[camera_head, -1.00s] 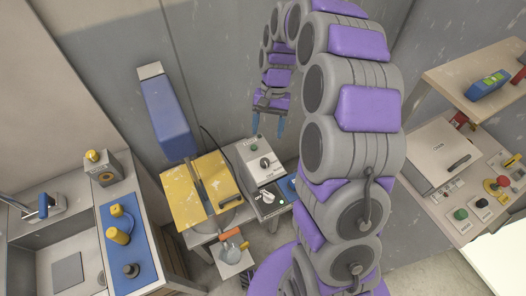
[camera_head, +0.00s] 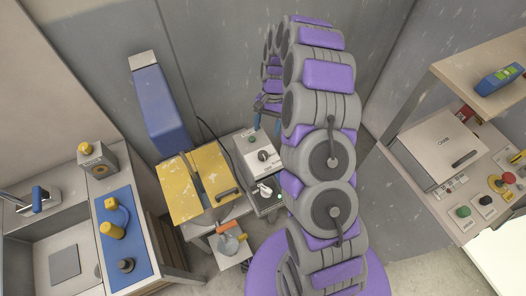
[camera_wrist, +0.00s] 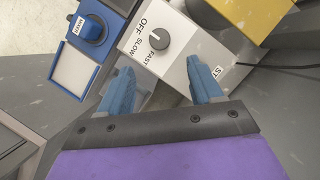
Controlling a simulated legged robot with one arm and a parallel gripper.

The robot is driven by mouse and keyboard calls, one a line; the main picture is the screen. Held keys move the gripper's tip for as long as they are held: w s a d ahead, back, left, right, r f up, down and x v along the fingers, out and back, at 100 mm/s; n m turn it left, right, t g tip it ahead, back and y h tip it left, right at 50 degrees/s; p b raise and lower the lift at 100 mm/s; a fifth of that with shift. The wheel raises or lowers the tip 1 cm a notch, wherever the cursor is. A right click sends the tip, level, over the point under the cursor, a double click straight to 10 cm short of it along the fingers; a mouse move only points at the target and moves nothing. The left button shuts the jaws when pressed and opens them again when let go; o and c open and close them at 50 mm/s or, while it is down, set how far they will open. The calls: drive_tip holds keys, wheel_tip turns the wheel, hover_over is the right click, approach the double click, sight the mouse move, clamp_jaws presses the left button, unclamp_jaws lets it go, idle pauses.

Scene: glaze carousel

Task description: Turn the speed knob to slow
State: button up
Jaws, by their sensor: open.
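The grey speed knob (camera_wrist: 158,38) sits on a pale control box (camera_wrist: 178,58) marked OFF, SLOW and FAST beside it. Its pale pointer mark is small, and I cannot tell for sure which label it points to. In the head view the box (camera_head: 244,146) stands beside the yellow carousel panels, with the dark knob (camera_head: 263,155) on its top. My gripper (camera_wrist: 162,84) is open and empty, its two blue fingers apart, below the knob in the wrist view and not touching it. In the head view my gripper (camera_head: 267,122) is above the box, partly hidden by my arm.
Yellow panels (camera_head: 190,190) stand left of the box. A low stand (camera_head: 232,250) holds small tools. A grey wall is close behind; a right-hand bench (camera_head: 435,195) carries buttons.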

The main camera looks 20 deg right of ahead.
sight(263, 153)
drive_tip(key=b+x, duration=0.1)
drive_tip(key=x, duration=1)
drive_tip(key=shift+f+b, duration=0.1)
drive_tip(key=shift+b, duration=0.2)
drive_tip(key=c, duration=1.1)
